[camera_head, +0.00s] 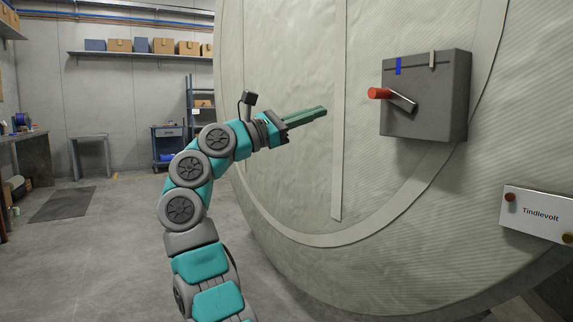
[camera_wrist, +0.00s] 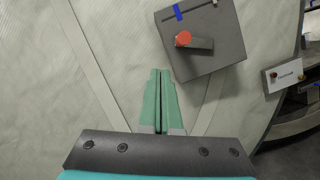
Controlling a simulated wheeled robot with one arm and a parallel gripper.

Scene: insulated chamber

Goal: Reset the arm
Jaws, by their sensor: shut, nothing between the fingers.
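My arm is raised in the middle of the camera_head view, bent toward the right. My gripper (camera_head: 324,110) has green fingers pressed together with nothing between them. It points right, toward a grey box (camera_head: 440,120) on the chamber wall, and shows apart from it. The closed fingers (camera_wrist: 161,75) also show in the wrist view, to the left of the box (camera_wrist: 218,58). The box carries a lever with a red end (camera_head: 379,94), a blue mark (camera_head: 398,66) and a pale grey mark (camera_head: 432,60) along its upper part. The red lever end also shows in the wrist view (camera_wrist: 183,39).
The large pale padded chamber (camera_head: 290,190) fills the right side, with a white "Tindlevolt" sign (camera_head: 540,213) at lower right. A shelf with boxes (camera_head: 150,53), a blue cart (camera_head: 168,143) and tables (camera_head: 90,143) stand at the back. The floor at left is mostly open.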

